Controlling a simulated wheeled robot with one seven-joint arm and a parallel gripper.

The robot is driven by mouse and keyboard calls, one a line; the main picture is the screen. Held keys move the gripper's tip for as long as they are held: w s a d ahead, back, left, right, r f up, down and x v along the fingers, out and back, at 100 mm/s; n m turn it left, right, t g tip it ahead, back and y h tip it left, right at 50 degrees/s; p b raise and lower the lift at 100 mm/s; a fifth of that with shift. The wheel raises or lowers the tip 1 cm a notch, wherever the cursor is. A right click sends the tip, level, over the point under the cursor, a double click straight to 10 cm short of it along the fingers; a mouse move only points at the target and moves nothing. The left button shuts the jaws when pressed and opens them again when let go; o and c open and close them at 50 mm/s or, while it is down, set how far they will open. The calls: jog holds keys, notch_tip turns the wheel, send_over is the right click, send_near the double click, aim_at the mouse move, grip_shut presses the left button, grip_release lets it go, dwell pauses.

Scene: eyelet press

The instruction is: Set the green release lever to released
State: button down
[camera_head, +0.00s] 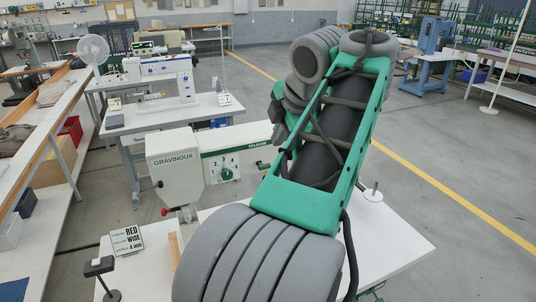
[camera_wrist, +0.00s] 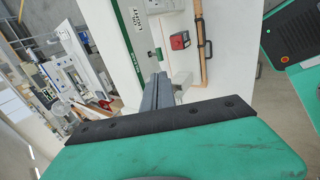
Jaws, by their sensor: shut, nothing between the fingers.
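The white press (camera_head: 215,165) marked GRAVINOUX stands on the white table in the head view. A label reading RELEASE (camera_head: 259,142) sits near the right end of its green stripe.
A green dial (camera_head: 227,173) with numbers is on the press front, and a red knob (camera_head: 165,211) is at its lower left. A sign (camera_head: 127,241) reading RED, WIDE stands on the table's left. A red and black box (camera_wrist: 180,40) shows near the fingers.

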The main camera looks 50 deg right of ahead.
jog(key=shift+s+d+r, duration=0.1)
jog(key=shift+s, duration=0.1)
jog(key=b, duration=0.3)
send_near(265, 166)
jog(key=x, duration=0.6)
jog(key=shift+w+d+f, duration=0.2)
jog(key=shift+f, duration=0.1)
jog(key=shift+f+b, duration=0.15)
jog(key=shift+b, duration=0.3)
